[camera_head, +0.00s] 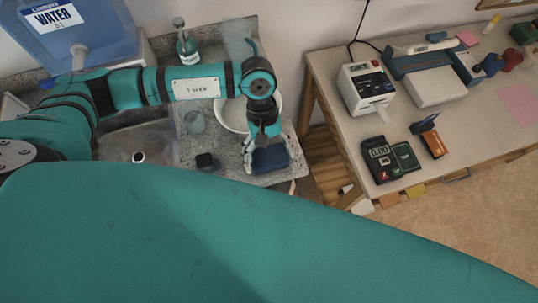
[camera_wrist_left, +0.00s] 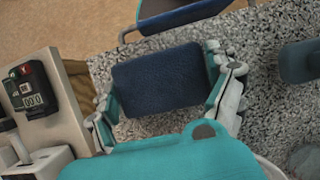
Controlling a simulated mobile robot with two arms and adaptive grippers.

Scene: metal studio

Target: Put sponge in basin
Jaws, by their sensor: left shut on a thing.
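The dark blue sponge (camera_head: 271,161) is between the fingers of my left gripper (camera_head: 266,148), over the front right part of the speckled counter. In the left wrist view the sponge (camera_wrist_left: 160,80) fills the space between the two fingertips of the left gripper (camera_wrist_left: 165,88), which is shut on it. I cannot tell whether the sponge touches the counter. The white basin (camera_head: 233,119) stands on the counter behind the gripper, partly hidden by my left arm. My right gripper is not in view.
A small dark object (camera_head: 206,161) and a clear glass (camera_head: 195,122) are left of the gripper. A soap bottle (camera_head: 187,47) stands behind, and a sink (camera_head: 140,143) lies left. A cluttered table (camera_head: 463,130) is right. My teal body fills the foreground.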

